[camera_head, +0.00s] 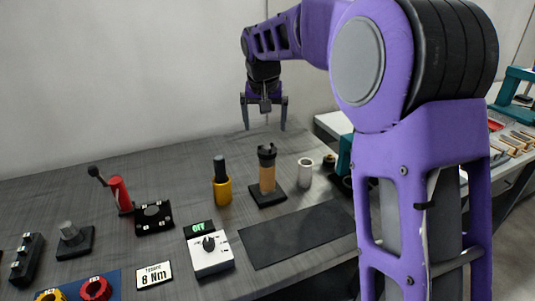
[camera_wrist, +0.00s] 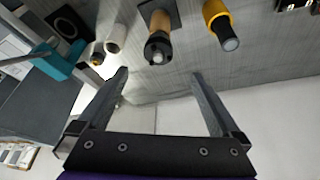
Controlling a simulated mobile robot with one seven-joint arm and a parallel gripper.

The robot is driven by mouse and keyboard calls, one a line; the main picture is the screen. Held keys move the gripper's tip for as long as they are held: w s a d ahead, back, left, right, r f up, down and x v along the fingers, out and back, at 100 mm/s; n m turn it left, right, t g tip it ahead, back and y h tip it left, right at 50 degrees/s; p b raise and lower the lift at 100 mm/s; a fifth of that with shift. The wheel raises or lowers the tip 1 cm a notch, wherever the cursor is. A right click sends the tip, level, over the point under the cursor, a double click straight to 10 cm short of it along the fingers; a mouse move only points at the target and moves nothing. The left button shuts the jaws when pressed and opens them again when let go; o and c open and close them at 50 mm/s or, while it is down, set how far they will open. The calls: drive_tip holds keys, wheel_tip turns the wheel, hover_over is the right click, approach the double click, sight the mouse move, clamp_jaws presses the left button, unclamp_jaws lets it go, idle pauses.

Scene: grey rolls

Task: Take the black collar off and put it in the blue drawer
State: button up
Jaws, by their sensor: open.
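A black collar (camera_head: 267,153) sits on top of a tan upright roll (camera_head: 267,178), which stands on a black square base (camera_head: 268,196) on the grey table. In the wrist view the collar (camera_wrist: 158,48) shows at the top middle, with the tan roll behind it. My gripper (camera_head: 264,126) is open and empty, above and apart from the collar, with its fingers pointing down. Its two fingers also show in the wrist view (camera_wrist: 160,75). I cannot make out a blue drawer in either view.
A yellow holder with a black handle (camera_head: 221,185) stands left of the roll, and a white cylinder (camera_head: 305,172) to its right. A dark mat (camera_head: 297,234) lies in front. A white dial box (camera_head: 209,255), red tool (camera_head: 120,194) and blue panel (camera_head: 122,279) are left.

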sight(267, 147)
drive_tip(key=b+x, duration=0.1)
drive_tip(key=x, duration=1)
drive_tip(key=shift+w+d, duration=0.2)
clamp_jaws()
